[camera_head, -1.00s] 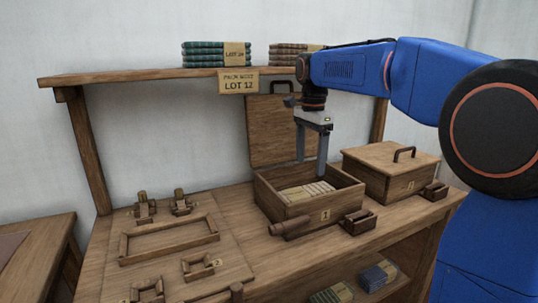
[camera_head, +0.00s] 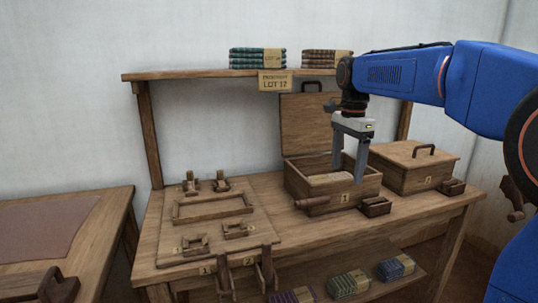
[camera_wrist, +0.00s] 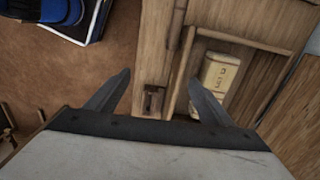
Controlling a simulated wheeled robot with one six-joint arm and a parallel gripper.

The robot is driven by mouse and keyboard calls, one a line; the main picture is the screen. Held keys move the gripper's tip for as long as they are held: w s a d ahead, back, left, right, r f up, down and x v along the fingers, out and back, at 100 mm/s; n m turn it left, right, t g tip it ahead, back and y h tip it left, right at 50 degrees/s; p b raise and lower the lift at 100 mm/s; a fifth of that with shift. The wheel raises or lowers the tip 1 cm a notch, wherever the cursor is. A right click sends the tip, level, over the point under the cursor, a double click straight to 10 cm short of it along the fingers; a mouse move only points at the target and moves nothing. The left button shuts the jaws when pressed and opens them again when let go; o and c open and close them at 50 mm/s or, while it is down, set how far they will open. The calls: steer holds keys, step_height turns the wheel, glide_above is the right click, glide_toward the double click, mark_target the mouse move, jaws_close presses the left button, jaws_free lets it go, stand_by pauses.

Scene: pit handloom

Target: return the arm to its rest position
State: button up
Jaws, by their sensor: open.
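My gripper (camera_head: 350,162) is open and empty. In the head view its fingers point down in front of the open wooden box marked 1 (camera_head: 318,187); the right finger overlaps the box's front area. A pale bundle (camera_head: 330,178) lies inside that box, and its raised lid (camera_head: 306,128) stands behind. In the wrist view the two fingers (camera_wrist: 150,98) are spread apart with nothing between them. The wrist view also shows a labelled pale bundle (camera_wrist: 219,78) inside a wooden box, right of the fingers' gap. My blue arm reaches in from the right.
A closed lidded box (camera_head: 413,168) stands right of the open one. A wooden frame (camera_head: 212,206) and small blocks occupy the bench's left. The upper shelf (camera_head: 200,75) bears cloth stacks (camera_head: 258,58). Folded cloths (camera_head: 348,284) lie on the lower shelf. Another table (camera_head: 60,225) stands at left.

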steer(key=s+d+f+n+t, duration=0.1)
steer(key=s+d+f+n, duration=0.15)
steer(key=s, duration=0.55)
steer(key=s+d+f+n+t, duration=0.1)
steer(key=s+d+f+n, duration=0.2)
steer(key=s, duration=0.6)
steer(key=s+d+f+n+t, duration=0.1)
steer(key=s+f+n+t, duration=0.1)
steer(key=s+f+n, duration=0.6)
steer(key=s+f, duration=0.5)
steer(key=s, duration=0.2)
steer(key=shift+s+t, duration=0.3)
steer(key=shift+d+n, duration=0.1)
steer(key=shift+n, duration=0.15)
